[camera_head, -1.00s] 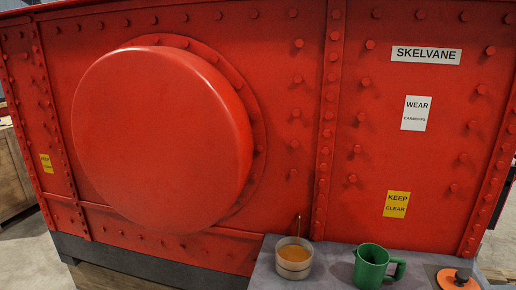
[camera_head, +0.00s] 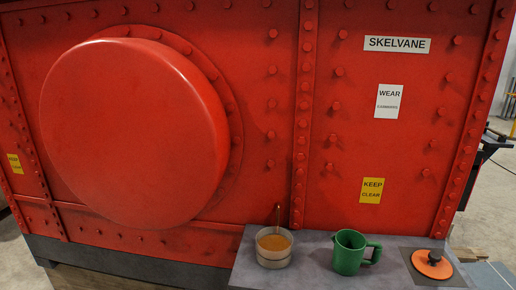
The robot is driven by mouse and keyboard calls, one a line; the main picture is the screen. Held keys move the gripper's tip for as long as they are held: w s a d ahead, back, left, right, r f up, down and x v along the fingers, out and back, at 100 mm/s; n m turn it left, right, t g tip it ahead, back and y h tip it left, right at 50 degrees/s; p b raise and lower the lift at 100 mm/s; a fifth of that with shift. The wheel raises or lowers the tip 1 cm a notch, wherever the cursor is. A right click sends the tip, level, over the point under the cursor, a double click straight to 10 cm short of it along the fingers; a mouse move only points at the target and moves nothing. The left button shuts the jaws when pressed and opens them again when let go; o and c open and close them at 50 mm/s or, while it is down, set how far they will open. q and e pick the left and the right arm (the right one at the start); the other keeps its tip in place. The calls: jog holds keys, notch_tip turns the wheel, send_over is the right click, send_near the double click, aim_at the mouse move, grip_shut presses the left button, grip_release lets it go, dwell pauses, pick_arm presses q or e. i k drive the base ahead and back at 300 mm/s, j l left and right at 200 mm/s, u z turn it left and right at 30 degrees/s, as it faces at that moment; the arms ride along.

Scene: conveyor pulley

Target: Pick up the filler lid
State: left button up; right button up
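The filler lid appears to be the orange disc with a dark knob (camera_head: 432,264), lying on a dark square plate (camera_head: 413,276) at the right end of the grey ledge. Neither of my grippers shows in the head view.
A green jug (camera_head: 348,253) with its handle to the right stands on the grey ledge (camera_head: 312,262), left of the lid. A cup of amber contents (camera_head: 273,248) with a thin rod stands further left. The red riveted housing (camera_head: 270,110) with its big round cover (camera_head: 135,135) rises behind.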

aim_at(432, 266)
jog(key=z, duration=1.45)
jog(key=i+j+z, duration=0.15)
jog(key=j+z, duration=0.25)
jog(key=i+j+z, duration=0.1)
jog(key=z, duration=0.35)
jog(key=j+z, duration=0.4)
